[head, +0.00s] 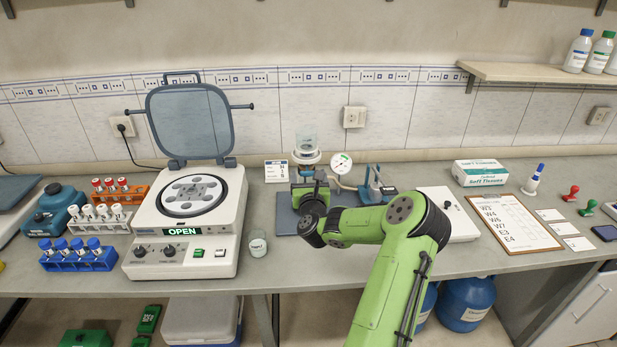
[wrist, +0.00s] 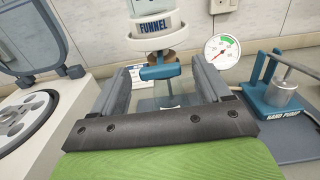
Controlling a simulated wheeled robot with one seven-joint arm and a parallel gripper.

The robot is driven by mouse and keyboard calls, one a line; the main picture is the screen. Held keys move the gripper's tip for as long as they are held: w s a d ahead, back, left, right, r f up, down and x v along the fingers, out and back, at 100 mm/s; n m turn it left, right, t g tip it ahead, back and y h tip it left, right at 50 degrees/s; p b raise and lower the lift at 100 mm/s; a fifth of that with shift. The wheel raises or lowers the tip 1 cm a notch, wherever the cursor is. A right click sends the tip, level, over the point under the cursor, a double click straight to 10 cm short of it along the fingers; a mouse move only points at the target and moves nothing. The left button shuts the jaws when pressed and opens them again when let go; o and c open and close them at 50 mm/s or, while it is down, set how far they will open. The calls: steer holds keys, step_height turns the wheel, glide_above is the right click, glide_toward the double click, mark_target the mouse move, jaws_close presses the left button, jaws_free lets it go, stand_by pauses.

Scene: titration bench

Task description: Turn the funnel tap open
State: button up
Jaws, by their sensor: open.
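The funnel (wrist: 153,25), labelled FUNNEL, sits upright in a white ring in the wrist view. It also shows in the head view (head: 306,143), above my arm. The blue funnel tap (wrist: 160,71) is below the ring, and its handle looks crosswise in the wrist view. My gripper (wrist: 162,68) is open, with one grey finger on each side of the tap. Gaps show between the fingers and the tap, and nothing is held. A clear vessel (wrist: 172,100) is partly visible below the tap. In the head view, my arm hides much of this area.
A pressure gauge (wrist: 222,47) and a hand pump (wrist: 283,90) stand to the right. The centrifuge (head: 188,215) has its lid up at left. A small labelled beaker (head: 258,245) stands beside it. A clipboard (head: 513,222) and tissue box (head: 482,172) lie farther right.

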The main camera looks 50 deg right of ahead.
steer(key=c, duration=1)
steer(key=shift+c, duration=0.2)
steer(key=shift+n, duration=0.4)
steer(key=n+p, duration=0.1)
steer(key=n, duration=0.2)
steer(key=shift+n, duration=0.3)
steer(key=n, duration=0.4)
steer(key=shift+p, duration=0.4)
steer(key=n, duration=0.4)
steer(key=shift+a, duration=0.1)
steer(key=shift+f+n+b, duration=0.1)
steer(key=shift+n+b, duration=0.7)
steer(key=shift+n, duration=1.5)
